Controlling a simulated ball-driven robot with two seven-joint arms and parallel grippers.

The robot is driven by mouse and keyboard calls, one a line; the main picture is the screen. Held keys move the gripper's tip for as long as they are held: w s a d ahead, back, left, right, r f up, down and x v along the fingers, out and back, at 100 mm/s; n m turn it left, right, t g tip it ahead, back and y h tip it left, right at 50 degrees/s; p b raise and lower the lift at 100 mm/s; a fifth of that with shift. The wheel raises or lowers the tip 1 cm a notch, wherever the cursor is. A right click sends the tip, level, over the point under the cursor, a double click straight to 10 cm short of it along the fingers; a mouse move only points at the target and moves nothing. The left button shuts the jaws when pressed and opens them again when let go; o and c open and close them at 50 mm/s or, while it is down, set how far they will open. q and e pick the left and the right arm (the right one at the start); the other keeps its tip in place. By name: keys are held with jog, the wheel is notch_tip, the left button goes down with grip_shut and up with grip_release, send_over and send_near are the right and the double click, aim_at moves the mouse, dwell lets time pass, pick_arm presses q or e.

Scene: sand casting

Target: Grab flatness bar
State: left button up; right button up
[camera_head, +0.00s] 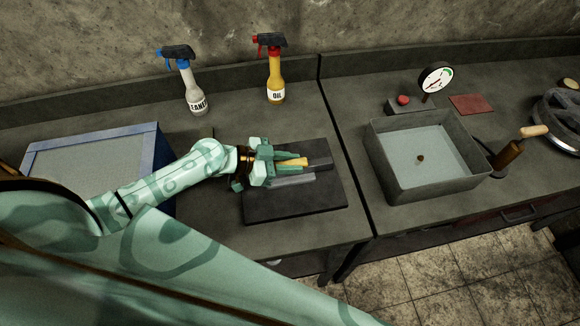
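My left gripper (282,163) is over the dark mat on the left bench, its fingers pointing right. A yellow tool handle (293,162) shows between or just under the fingers; I cannot tell whether they grip it. A light grey metal bar (294,181), which may be the flatness bar, lies flat on the mat just in front of the gripper. The gripper partly hides its left end. The dark mat (315,198) lies near the bench's front edge. My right gripper is out of view.
A blue-framed box (148,140) stands left of my forearm. A spray bottle with a blue head (193,92) and a yellow oil bottle (275,85) stand behind. A grey square basin (435,185) with liquid, a gauge (436,78) and a red pad (471,104) are on the right bench.

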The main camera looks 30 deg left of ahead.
pick_arm(q)
grip_shut()
jog(key=shift+r, duration=0.1)
